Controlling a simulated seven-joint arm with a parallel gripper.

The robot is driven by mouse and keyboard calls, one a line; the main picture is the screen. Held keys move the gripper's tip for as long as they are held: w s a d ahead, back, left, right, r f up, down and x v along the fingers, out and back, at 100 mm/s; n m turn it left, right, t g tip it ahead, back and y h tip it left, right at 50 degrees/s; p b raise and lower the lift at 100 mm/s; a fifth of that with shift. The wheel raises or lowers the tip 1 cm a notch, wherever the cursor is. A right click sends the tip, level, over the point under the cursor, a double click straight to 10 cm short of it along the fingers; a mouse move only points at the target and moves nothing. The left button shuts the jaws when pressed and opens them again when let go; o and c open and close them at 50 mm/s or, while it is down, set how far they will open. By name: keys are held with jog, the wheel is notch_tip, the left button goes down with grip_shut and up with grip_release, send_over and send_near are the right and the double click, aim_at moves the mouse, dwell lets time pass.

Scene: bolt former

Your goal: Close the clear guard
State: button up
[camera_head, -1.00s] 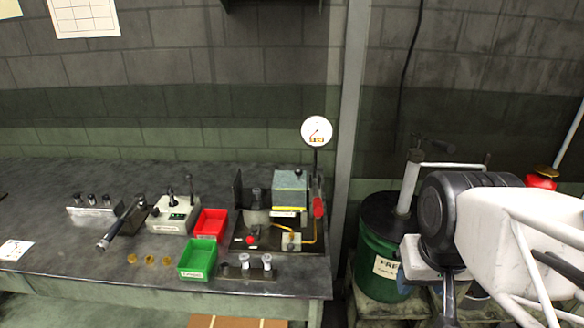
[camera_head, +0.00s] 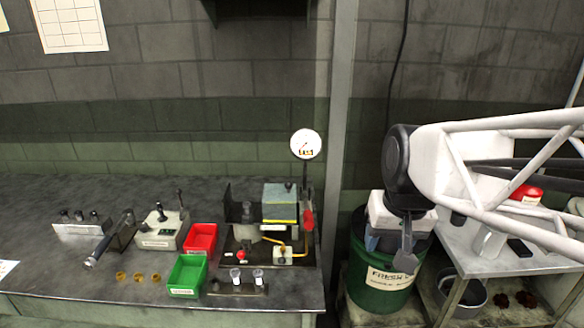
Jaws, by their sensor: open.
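The bolt former (camera_head: 280,205) stands at the right part of the bench, with a grey-blue block, a yellow strip, a yellow pipe and a round dial gauge (camera_head: 305,144) on a post. I cannot make out the clear guard for certain; a thin dark upright panel (camera_head: 227,206) stands at the machine's left side. My gripper (camera_head: 403,262) points down to the right of the machine, in front of the green drum and well apart from the bench. It is open and appears empty, though its fingers are small and partly overlap in this view.
A red bin (camera_head: 201,238) and a green bin (camera_head: 187,273) sit left of the machine. A holder with white-topped pieces (camera_head: 237,286) lies in front. A grey post (camera_head: 336,170) rises behind the bench's right end. The green drum (camera_head: 382,277) and a side table (camera_head: 500,258) stand right.

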jog(key=w+a+r+y, duration=0.1)
jog(key=w+a, duration=0.2)
jog(key=w, duration=0.6)
jog(key=w+a+r, duration=0.1)
jog(key=w+a, duration=0.3)
jog(key=w, duration=0.5)
jog(key=m+g+y, duration=0.1)
jog(key=g+y, duration=0.1)
send_near(290, 183)
jog(key=f, duration=0.1)
jog(key=shift+a+f, duration=0.3)
jog(key=shift+a, duration=0.15)
jog(key=shift+f, duration=0.1)
jog(key=shift+x, duration=3.75)
jog(key=shift+w, duration=0.1)
grip_shut()
